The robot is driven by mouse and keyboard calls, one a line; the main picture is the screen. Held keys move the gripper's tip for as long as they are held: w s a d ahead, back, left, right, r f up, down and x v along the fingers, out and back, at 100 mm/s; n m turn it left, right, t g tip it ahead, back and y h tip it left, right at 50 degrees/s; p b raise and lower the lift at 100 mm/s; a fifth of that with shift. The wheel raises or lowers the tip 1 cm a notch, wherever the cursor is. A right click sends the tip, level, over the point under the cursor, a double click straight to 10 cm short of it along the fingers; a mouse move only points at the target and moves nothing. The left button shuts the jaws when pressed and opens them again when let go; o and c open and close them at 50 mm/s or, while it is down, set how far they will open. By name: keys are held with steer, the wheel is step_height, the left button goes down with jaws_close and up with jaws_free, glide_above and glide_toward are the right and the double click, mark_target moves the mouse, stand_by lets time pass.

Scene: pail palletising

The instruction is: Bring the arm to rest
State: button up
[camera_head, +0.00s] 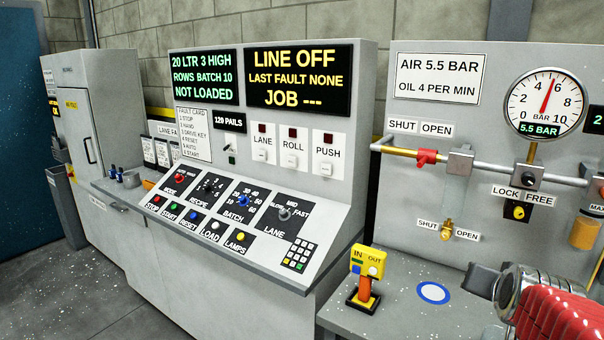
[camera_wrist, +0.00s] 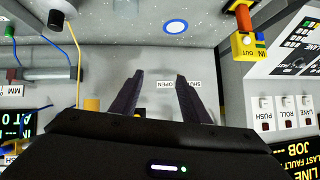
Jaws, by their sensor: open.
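My gripper (camera_wrist: 160,78) shows in the wrist view with its two dark fingers apart and nothing between them. Behind the fingers is the grey panel with the small SHUT/OPEN label (camera_wrist: 178,84); I cannot tell how far off it is. In the head view, part of my arm with a red ribbed sleeve and a metal end shows at the lower right, over the grey bench (camera_head: 405,305). The fingers cannot be made out clearly there.
A yellow IN/OUT box (camera_head: 369,262) stands on the bench beside a blue-ringed white disc (camera_head: 433,293). The air panel (camera_head: 440,130) carries a pipe with a red-handled valve (camera_head: 427,157) and a gauge (camera_head: 545,103). The control console (camera_head: 235,215) stands left; its screen reads LINE OFF.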

steer(key=s+a+f+n+g+y, duration=0.2)
steer(key=s+a+f+n, duration=0.1)
steer(key=s+a, duration=0.5)
steer(key=s+a+f+n+g+y, duration=0.2)
steer(key=s+a, duration=0.5)
steer(key=a, duration=0.7)
steer(key=shift+s+f+n+y, duration=0.4)
steer(key=shift+f+n, duration=0.35)
steer(key=shift+n, duration=0.45)
steer(key=shift+a, duration=0.1)
steer(key=shift+c, duration=0.3)
stand_by(2.2)
steer(key=shift+c, duration=1.1)
